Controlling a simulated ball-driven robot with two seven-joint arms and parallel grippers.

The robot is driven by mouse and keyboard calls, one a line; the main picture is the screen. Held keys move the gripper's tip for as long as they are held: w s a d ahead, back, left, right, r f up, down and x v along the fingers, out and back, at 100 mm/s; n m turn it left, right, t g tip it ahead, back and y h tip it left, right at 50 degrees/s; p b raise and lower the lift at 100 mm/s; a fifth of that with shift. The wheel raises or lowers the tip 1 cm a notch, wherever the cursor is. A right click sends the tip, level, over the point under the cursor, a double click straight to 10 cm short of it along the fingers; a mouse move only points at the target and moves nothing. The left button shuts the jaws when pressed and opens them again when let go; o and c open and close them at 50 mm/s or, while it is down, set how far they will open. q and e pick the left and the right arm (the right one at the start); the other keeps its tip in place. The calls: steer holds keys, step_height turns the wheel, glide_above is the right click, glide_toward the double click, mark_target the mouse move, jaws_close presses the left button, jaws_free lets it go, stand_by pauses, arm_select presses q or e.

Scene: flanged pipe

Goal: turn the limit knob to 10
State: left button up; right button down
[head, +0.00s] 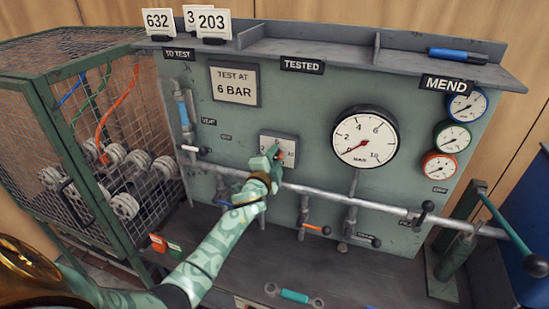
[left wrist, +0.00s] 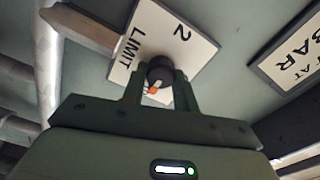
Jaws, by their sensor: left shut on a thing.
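The limit knob (left wrist: 160,70) is a dark round knob with an orange-and-white mark on it, in the left wrist view. It sits on a white plate (left wrist: 172,32) that reads LIMIT and 2. In the head view the same plate (head: 268,138) is on the green panel. There my left gripper (head: 276,156) covers the knob and the lower part of the plate. My left gripper is shut on the knob, one finger on each side, as the left wrist view (left wrist: 159,88) shows. The knob's exact setting cannot be read. My right gripper is not in view.
A large gauge (head: 365,137) is right of the plate, its red needle pointing lower left. A TEST AT 6 BAR sign (head: 234,84) hangs above left. A grey pipe (head: 345,197) with valves runs below. A wire cage (head: 125,130) stands at left, near my left arm.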

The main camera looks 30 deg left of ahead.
arm_select(q)
steer(key=shift+f, duration=0.1)
stand_by(0.3)
steer(key=o, duration=1)
steer(key=shift+c, duration=0.2)
steer(key=p+v, duration=0.2)
steer(key=v, duration=1.4)
steer(key=shift+d, duration=0.2)
steer(key=shift+s, duration=0.15)
